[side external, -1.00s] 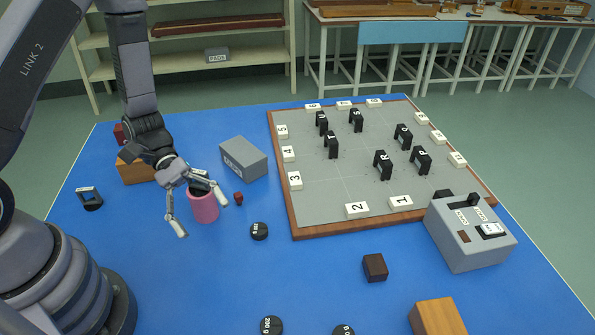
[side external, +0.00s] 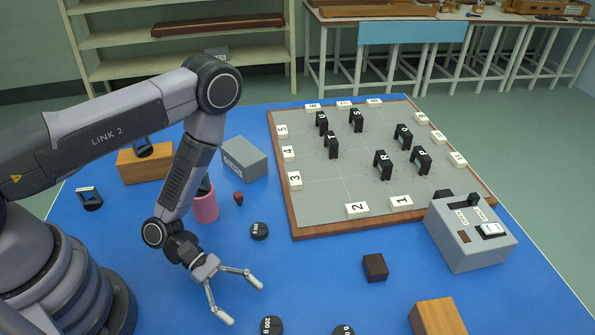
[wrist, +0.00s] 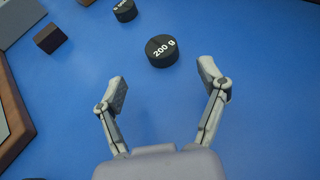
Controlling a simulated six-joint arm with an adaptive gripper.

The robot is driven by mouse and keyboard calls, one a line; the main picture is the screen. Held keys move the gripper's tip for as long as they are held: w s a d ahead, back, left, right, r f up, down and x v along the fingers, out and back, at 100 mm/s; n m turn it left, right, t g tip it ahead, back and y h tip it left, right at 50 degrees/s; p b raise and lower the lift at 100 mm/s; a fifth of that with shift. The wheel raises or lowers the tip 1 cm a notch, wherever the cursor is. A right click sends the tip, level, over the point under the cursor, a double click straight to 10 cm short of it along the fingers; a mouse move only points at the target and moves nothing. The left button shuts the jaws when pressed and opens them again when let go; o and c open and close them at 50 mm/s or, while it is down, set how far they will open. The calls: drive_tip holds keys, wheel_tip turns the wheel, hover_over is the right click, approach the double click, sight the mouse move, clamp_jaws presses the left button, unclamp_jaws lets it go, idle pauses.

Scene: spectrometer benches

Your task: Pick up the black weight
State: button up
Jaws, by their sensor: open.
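Several round black weights lie on the blue table. One marked 200 g (side external: 271,325) is at the front edge of the side view, and it also shows in the wrist view (wrist: 161,50). A second (side external: 343,331) is cut off by the side view's bottom edge, with its label only partly readable. A third (side external: 259,231) lies farther back, near the board. My gripper (side external: 245,304) is open and empty, just left of the 200 g weight. In the wrist view my gripper (wrist: 164,76) has its fingers spread, with the 200 g weight beyond the fingertips, not between them.
A dark brown block (side external: 375,267) and a wooden block (side external: 437,318) stand to the right. A grey instrument (side external: 470,240) and a numbered board (side external: 330,200) lie beyond. A pink cylinder (side external: 205,208) stands behind my arm, near a small red piece (side external: 238,198).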

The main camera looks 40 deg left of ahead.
sight(272, 326)
drive_tip(key=shift+x, duration=3.05)
drive_tip(key=shift+s+r, duration=0.1)
drive_tip(key=shift+r, duration=0.05)
drive_tip(key=c, duration=1.3)
drive_tip(key=shift+r, duration=0.15)
